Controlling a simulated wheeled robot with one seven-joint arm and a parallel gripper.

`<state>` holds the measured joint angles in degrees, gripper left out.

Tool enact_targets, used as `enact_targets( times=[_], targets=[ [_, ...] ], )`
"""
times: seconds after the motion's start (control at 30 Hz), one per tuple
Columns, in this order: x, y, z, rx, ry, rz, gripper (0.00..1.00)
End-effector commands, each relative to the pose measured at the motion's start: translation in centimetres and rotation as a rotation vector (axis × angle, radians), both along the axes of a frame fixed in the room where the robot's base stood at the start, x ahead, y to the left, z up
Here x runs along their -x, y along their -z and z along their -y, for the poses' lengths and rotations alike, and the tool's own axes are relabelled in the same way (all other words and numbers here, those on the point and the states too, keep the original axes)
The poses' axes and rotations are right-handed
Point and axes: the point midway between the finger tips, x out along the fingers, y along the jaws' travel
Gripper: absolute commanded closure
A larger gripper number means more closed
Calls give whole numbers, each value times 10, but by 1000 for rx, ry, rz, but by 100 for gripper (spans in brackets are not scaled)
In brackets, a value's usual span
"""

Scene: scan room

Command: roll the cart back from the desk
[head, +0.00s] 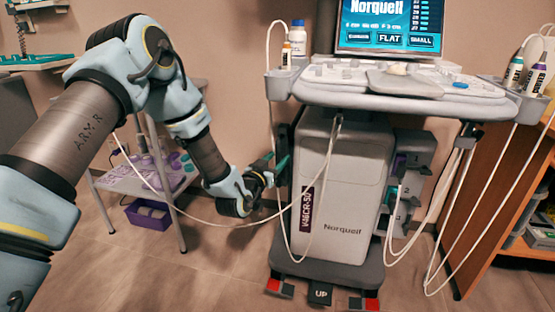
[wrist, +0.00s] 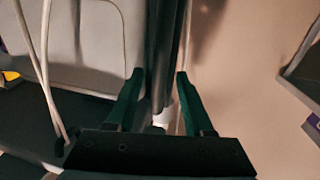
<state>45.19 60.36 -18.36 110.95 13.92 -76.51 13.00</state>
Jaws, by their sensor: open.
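The cart (head: 340,190) is a light grey Norquell scanner unit on a dark wheeled base, upright in the middle of the head view. The wooden desk (head: 495,190) stands close to its right side. My gripper (head: 277,163) is at the cart's left side, below the control deck. In the wrist view my gripper (wrist: 158,76) has its two green fingers apart, with a dark upright post (wrist: 163,50) of the cart between them. I cannot tell whether either finger touches the post. The cart's grey body also shows in the wrist view (wrist: 90,45).
A shelf trolley (head: 135,178) with purple items stands to the left against the wall. White cables (head: 440,205) hang from the cart, and one loops left past my arm. Bottles (head: 298,38) stand on the deck's left side. A pedal marked UP (head: 320,295) is at the base front.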

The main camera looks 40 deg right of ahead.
Motion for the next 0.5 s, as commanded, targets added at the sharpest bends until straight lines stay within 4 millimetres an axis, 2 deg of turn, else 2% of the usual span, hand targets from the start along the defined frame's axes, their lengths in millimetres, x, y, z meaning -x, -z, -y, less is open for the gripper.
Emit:
enact_targets(
  times=[0.13, 0.43, 0.5],
  targets=[
    [-3, 0, 9, 0, 0, -1, 48],
    [-4, 0, 11, -1, 0, -1, 48],
    [-4, 0, 10, -1, -1, -1, 56]
  ],
)
